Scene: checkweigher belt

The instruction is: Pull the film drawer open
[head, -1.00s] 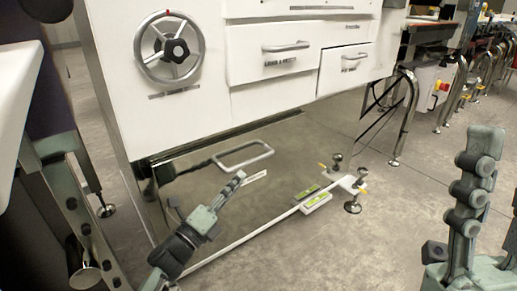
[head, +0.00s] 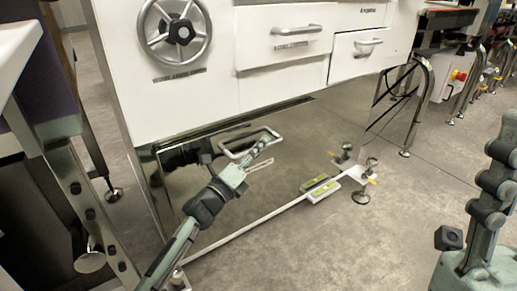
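A low steel front panel (head: 300,125) with a wide grey bar handle (head: 232,153) sits under the white cabinet. A small label strip below the handle is too small to read. My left gripper (head: 264,149) points up and right, its fingertips overlapping the right part of this handle in the picture. I cannot tell whether they touch it or whether the fingers are closed. Two white drawers with bar handles, an upper one (head: 260,52) and a right one (head: 338,70), are above; their labels are blurred. The right one's front stands slightly proud. My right gripper (head: 500,150) is at the right edge, partly cut off.
A handwheel (head: 196,15) is on the white cabinet at upper left. A green-and-white level-like object (head: 322,187) lies by the panel's lower right, near metal feet (head: 362,195). Open concrete floor (head: 330,245) lies in front.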

